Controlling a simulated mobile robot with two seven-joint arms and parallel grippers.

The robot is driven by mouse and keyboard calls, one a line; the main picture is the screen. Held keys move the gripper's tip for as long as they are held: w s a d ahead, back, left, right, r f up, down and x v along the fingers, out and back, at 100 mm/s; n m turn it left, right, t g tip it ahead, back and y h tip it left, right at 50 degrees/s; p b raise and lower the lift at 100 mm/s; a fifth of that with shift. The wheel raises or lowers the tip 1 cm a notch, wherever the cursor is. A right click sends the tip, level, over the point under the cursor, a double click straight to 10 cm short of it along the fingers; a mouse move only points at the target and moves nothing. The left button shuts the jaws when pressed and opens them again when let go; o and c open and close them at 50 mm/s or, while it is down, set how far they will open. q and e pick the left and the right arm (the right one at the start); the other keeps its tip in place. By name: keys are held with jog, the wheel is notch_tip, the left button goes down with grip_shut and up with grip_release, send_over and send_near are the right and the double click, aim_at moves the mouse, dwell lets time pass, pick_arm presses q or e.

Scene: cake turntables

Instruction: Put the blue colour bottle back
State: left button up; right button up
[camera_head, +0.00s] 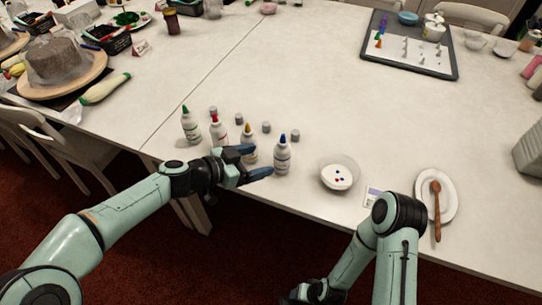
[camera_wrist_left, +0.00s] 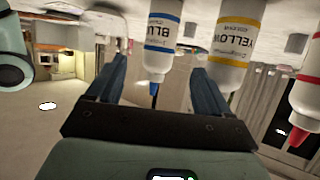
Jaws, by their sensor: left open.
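The blue colour bottle (camera_head: 282,158), white with a blue tip, stands upright on the table at the right end of a row of bottles. In the left wrist view it hangs upside down in the picture (camera_wrist_left: 162,45), between the two fingers. My left gripper (camera_head: 258,161) is open, its fingers pointing at the bottle from the left; I see no contact. The yellow bottle (camera_head: 249,145) stands just behind the fingers, with the red bottle (camera_head: 219,132) and green bottle (camera_head: 191,126) further left. My right gripper (camera_head: 318,292) is low at the bottom edge, its fingers unclear.
Several small grey caps (camera_head: 266,127) stand behind the bottles. A bowl (camera_head: 353,178) with white content and coloured dots is right of the blue bottle. Further right are a card (camera_head: 373,196) and a white plate (camera_head: 447,207) with a wooden spoon (camera_head: 436,205). The table's middle is clear.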

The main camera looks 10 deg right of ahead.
pick_arm(q)
jog(key=shift+v, duration=1.45)
